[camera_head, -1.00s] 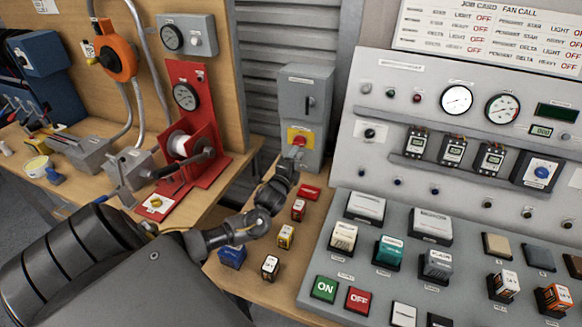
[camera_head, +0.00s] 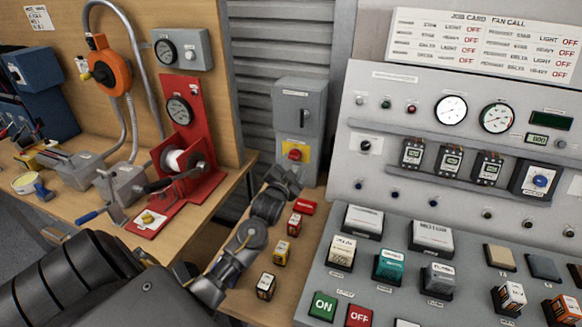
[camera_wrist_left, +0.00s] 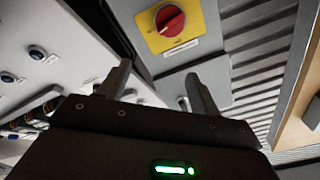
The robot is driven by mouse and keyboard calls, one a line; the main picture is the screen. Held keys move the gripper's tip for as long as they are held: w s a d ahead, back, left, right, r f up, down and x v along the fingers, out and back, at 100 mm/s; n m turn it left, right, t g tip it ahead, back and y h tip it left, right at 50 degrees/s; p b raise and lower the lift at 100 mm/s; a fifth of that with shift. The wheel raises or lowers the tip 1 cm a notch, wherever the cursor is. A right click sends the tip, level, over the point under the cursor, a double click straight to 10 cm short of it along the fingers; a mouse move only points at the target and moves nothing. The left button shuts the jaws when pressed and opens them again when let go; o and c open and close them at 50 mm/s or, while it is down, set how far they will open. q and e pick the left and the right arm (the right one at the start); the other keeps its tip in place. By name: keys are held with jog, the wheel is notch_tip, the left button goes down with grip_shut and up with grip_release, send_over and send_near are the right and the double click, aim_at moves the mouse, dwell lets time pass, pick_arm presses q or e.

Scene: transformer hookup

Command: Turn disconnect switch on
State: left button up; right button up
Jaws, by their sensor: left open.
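The disconnect switch is a red rotary knob (camera_head: 295,154) on a yellow plate (camera_head: 285,150), low on the front of a grey box (camera_head: 299,105). The knob also shows at the top of the left wrist view (camera_wrist_left: 170,20), its grip bar slanted in that picture. My left gripper (camera_head: 291,176) is just below and in front of the knob, apart from it. In the left wrist view its two fingers (camera_wrist_left: 160,78) are spread with nothing between them, and the knob lies beyond their tips. My right gripper is not in view.
A sloped control console (camera_head: 345,215) with gauges and buttons stands close at the right. A red stand (camera_head: 187,135) with a gauge is at the left.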

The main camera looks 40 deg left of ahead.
aim_at(293, 158)
pick_arm(q)
jog(key=s+a+f+n+b, duration=0.2)
jog(key=s+f+n, duration=0.15)
jog(key=n, duration=0.65)
jog(key=p+x, duration=0.1)
jog(key=x, duration=0.4)
jog(key=p+x, duration=0.1)
jog(key=x, duration=0.4)
jog(key=shift+w+a+r, duration=0.2)
jog(key=shift+a+r, duration=0.05)
jog(key=shift+a, duration=0.05)
jog(key=c, duration=1)
jog(key=shift+m, duration=1.2)
